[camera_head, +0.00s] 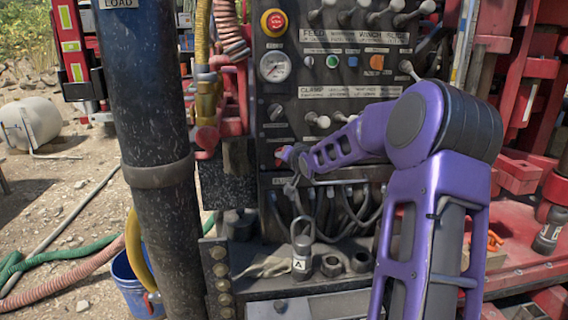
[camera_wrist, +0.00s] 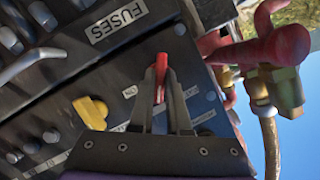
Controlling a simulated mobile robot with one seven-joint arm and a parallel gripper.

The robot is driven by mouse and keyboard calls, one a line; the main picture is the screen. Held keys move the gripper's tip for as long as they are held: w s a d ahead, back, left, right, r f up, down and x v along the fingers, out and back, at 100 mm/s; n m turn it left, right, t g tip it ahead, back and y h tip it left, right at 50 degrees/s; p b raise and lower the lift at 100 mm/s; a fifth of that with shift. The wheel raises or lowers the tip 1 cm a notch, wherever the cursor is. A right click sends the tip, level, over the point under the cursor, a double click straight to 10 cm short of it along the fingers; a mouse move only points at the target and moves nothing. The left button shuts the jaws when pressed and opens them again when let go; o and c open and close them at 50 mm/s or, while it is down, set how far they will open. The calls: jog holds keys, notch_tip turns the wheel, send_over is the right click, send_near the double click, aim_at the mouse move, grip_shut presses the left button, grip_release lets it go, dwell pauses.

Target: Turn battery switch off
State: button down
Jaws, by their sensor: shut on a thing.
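The battery switch is a red handle (camera_wrist: 161,72) on the dark control panel (camera_wrist: 95,75). In the wrist view its red end shows between the fingertips of my gripper (camera_wrist: 160,88). The gripper is shut on it. In the head view my gripper (camera_head: 292,160) reaches the lower left part of the panel, and a bit of red (camera_head: 280,153) shows at its tip. Small white lettering (camera_wrist: 129,92) lies next to the handle; part of it is hidden behind the fingers.
A yellow knob (camera_wrist: 90,112) and a FUSES label (camera_wrist: 117,20) are near the switch. Red pipework (camera_wrist: 265,47) juts out beside the panel edge. In the head view, a thick black post (camera_head: 150,100) stands left, and cables (camera_head: 340,210) hang below my gripper above a ledge with a padlock-like item (camera_head: 301,255).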

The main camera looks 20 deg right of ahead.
jog(key=shift+a+n+g+h+b, duration=0.2)
jog(key=shift+n+h+b, duration=0.65)
jog(key=shift+b, duration=0.85)
jog(key=shift+a+n+g+h+b, duration=0.1)
jog(key=shift+n+g+h+b, duration=0.35)
jog(key=shift+n+b, duration=1)
jog(key=shift+d+b, duration=0.15)
jog(key=shift+b, duration=0.35)
jog(key=c, duration=0.9)
grip_release()
jog(key=shift+r, duration=0.1)
